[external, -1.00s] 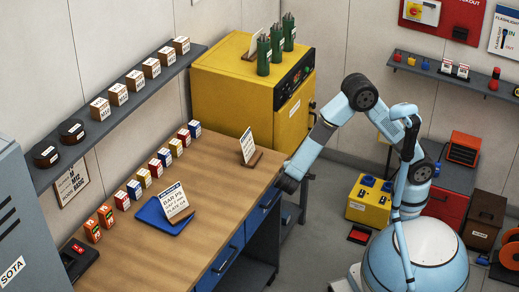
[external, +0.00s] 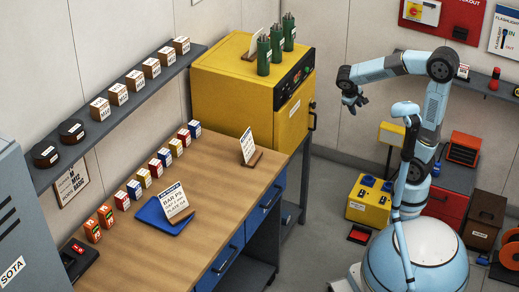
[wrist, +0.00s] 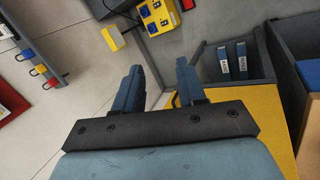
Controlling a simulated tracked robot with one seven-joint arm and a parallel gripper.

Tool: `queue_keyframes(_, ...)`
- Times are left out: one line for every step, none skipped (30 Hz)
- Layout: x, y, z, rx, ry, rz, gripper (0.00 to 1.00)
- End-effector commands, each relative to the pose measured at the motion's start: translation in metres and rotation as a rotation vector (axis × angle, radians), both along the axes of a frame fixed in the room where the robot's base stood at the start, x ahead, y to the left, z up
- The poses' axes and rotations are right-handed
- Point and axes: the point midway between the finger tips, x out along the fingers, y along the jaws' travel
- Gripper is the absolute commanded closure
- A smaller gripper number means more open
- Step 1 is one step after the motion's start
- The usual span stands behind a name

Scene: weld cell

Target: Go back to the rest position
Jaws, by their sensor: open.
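My gripper (external: 354,100) hangs in the air in the external view, right of the yellow oven and above the floor beyond the workbench. My arm is raised and bent at the elbow, with the forearm reaching left. In the wrist view both fingers of my gripper (wrist: 159,72) stand apart with nothing between them.
The wooden workbench (external: 205,185) bears small boxes, a blue tray (external: 155,215) and signs. The yellow oven (external: 225,88) with green cylinders stands behind it. A yellow box (external: 367,205) sits on the floor. A wall shelf (external: 478,80) runs behind my arm.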

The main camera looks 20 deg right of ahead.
Motion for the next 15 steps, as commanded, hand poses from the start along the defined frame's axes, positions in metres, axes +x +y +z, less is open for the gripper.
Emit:
queue_keyframes(-0.003,-0.017,0.006,0.04,-0.008,-0.034,0.6)
queue_keyframes(-0.005,-0.025,0.009,0.063,-0.011,-0.052,0.6)
queue_keyframes(-0.008,-0.035,0.013,0.095,-0.016,-0.073,0.6)
queue_keyframes(-0.011,-0.042,0.016,0.118,-0.023,-0.089,0.6)
queue_keyframes(-0.014,-0.05,0.018,0.141,-0.028,-0.105,0.6)
queue_keyframes(-0.017,-0.059,0.021,0.172,-0.037,-0.127,0.6)
queue_keyframes(-0.02,-0.066,0.024,0.195,-0.046,-0.141,0.6)
queue_keyframes(-0.024,-0.072,0.026,0.217,-0.055,-0.156,0.6)
queue_keyframes(-0.028,-0.081,0.029,0.246,-0.069,-0.176,0.6)
queue_keyframes(-0.031,-0.087,0.032,0.27,-0.08,-0.19,0.6)
queue_keyframes(-0.035,-0.093,0.034,0.291,-0.092,-0.203,0.6)
queue_keyframes(-0.04,-0.101,0.036,0.319,-0.11,-0.222,0.6)
queue_keyframes(-0.043,-0.106,0.039,0.34,-0.124,-0.235,0.6)
queue_keyframes(-0.047,-0.111,0.041,0.359,-0.139,-0.249,0.6)
queue_keyframes(-0.052,-0.118,0.043,0.387,-0.16,-0.266,0.6)
